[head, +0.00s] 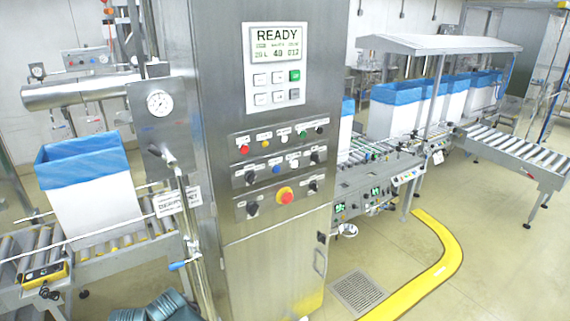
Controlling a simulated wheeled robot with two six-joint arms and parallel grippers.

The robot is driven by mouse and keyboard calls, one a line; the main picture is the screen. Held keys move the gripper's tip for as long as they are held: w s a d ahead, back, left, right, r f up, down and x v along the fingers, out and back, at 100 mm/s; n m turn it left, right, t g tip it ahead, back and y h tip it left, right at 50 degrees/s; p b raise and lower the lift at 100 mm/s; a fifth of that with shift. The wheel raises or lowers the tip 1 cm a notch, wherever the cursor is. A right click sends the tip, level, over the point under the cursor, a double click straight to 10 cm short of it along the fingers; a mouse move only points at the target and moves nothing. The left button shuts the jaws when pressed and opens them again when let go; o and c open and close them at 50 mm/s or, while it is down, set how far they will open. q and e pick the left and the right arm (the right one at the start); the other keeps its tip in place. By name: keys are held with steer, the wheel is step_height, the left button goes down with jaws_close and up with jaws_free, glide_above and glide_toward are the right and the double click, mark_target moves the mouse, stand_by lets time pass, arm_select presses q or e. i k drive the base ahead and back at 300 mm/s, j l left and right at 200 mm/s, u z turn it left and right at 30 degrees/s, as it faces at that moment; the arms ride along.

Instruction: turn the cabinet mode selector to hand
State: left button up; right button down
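The steel control cabinet (265,262) stands upright in the middle of the head view. Its front carries several black rotary knobs: one on the left of the middle panel (250,177), one on its right (315,157), one on the left of the lower panel (252,209) and one on its right (313,186). The labels are too small to read, so I cannot tell which knob is the mode selector or where it points. Neither of my grippers is in view.
A display (277,40) above the panels reads READY. A pressure gauge (159,103) and pipework stand left of the cabinet. A white box with a blue liner (95,200) sits on the left roller conveyor. Yellow floor marking (440,262) curves over clear floor at right.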

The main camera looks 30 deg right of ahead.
mark_target(251, 176)
steer(key=l+z, duration=0.25)
steer(key=z, duration=0.15)
steer(key=l+z, duration=0.2)
steer(key=z, duration=0.15)
steer(key=l+z, duration=0.25)
steer(key=z, duration=0.15)
